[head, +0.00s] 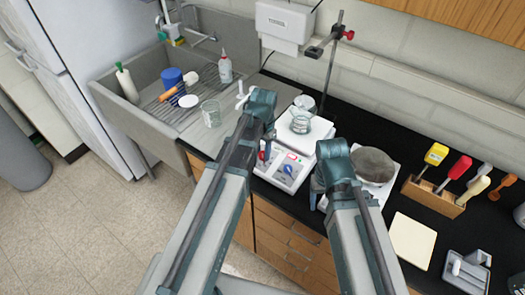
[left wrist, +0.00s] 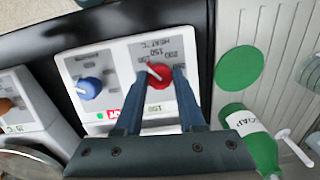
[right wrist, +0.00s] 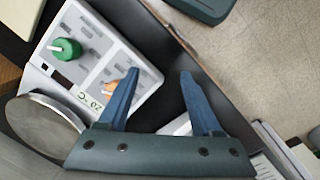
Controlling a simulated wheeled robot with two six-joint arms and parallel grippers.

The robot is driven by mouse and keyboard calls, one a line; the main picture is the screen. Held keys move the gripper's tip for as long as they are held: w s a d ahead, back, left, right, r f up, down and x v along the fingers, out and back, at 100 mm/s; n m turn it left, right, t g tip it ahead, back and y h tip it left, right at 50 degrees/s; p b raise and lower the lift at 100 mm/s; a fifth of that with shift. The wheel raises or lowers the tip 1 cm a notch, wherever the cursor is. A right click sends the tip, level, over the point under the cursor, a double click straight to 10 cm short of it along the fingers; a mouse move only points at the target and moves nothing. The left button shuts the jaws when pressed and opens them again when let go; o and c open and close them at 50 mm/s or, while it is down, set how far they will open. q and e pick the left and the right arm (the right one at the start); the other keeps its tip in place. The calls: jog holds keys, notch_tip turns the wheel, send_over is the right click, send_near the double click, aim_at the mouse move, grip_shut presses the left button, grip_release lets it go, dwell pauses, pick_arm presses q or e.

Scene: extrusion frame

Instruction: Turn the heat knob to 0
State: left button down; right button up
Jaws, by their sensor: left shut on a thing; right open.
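The heat knob is the red knob (left wrist: 159,77) on the white hotplate (left wrist: 118,58), under a "HEAT °C" scale. My left gripper (left wrist: 155,75) is shut on this knob, with one blue finger on each side. The knob's pale pointer tilts to the upper left in the left wrist view, and a small display below appears to read 150. In the head view, the left gripper (head: 263,150) is at the hotplate's front panel (head: 284,171). My right gripper (right wrist: 160,78) is open and empty, near a second hotplate's panel.
A blue knob (left wrist: 90,88) sits beside the red one. A glass vessel (head: 301,122) stands on the first hotplate. The second hotplate (right wrist: 90,60) has a green knob (right wrist: 66,48) and an orange knob (right wrist: 110,89). A sink (head: 150,105) is at left.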

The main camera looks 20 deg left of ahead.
pick_arm(q)
jog(key=n, duration=0.3)
jog(key=shift+a+h, duration=0.1)
jog(key=shift+h, duration=0.3)
jog(key=n, duration=0.4)
jog(key=shift+n+h, duration=0.4)
pick_arm(e)
jog(key=shift+f, duration=0.1)
pick_arm(q)
jog(key=n, duration=0.3)
jog(key=shift+a+n+h, duration=0.1)
jog(key=shift+n+h, duration=0.2)
jog(key=shift+h, duration=0.1)
pick_arm(e)
jog(key=shift+f, duration=0.15)
pick_arm(q)
jog(key=shift+n+t+h+b, duration=0.3)
jog(key=shift+n+t+b, duration=0.1)
jog(key=shift+n, duration=1.6)
pick_arm(e)
jog(key=shift+f, duration=0.15)
pick_arm(q)
jog(key=c, duration=0.5)
grip_release()
